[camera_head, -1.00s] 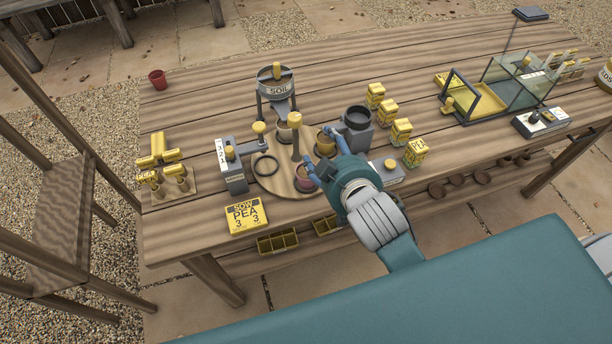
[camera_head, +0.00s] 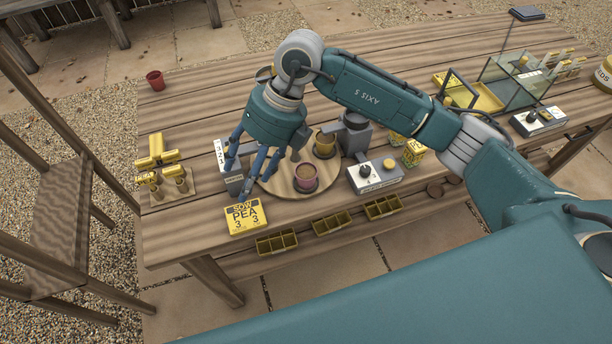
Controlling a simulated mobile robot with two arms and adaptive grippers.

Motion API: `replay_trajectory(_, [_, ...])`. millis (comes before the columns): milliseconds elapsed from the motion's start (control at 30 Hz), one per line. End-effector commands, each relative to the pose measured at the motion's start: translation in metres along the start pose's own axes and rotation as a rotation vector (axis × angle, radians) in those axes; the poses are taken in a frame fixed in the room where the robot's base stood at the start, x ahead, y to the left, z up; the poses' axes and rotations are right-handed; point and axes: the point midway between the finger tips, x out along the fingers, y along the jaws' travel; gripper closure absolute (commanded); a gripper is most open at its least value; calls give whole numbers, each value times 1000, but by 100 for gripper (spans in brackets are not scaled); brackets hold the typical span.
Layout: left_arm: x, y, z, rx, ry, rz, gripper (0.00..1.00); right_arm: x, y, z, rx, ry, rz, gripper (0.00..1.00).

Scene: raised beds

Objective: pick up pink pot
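The pink pot (camera_head: 305,180), filled with brown soil, stands upright on the round wooden turntable (camera_head: 270,184), near its front right. My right arm reaches in from the right and arches over the bench. My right gripper (camera_head: 262,170) hangs fingers down to the left of the pink pot, over the turntable's left part. Its blue fingers are spread, and I see nothing held between them. The pot appears clear of the fingers. My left gripper is not in view.
A yellow "SOW PEA" card (camera_head: 246,216) lies front left, and a grey control box (camera_head: 376,175) sits to the right. A small red pot (camera_head: 156,80) stands at the back left.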

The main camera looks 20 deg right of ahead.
Motion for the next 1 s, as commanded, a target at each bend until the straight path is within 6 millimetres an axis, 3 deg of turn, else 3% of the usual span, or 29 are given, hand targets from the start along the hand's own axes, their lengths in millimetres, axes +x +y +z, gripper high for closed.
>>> replay_trajectory(33, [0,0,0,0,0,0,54,-17,-37,9,32,-7,-144,38])
replay_trajectory(100, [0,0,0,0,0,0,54,-36,-75,14,78,-10,-294,38])
replay_trajectory(200, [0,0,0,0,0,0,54,-58,-108,16,128,-14,-425,38])
replay_trajectory(333, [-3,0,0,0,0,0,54,-61,-124,14,153,-12,-482,38])
replay_trajectory(600, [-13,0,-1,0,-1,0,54,-26,-142,14,151,-12,-479,38])
replay_trajectory(733, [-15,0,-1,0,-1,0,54,-17,-146,13,149,-12,-477,38])
replay_trajectory(1000, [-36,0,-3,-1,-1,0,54,13,-164,10,149,-10,-477,38])
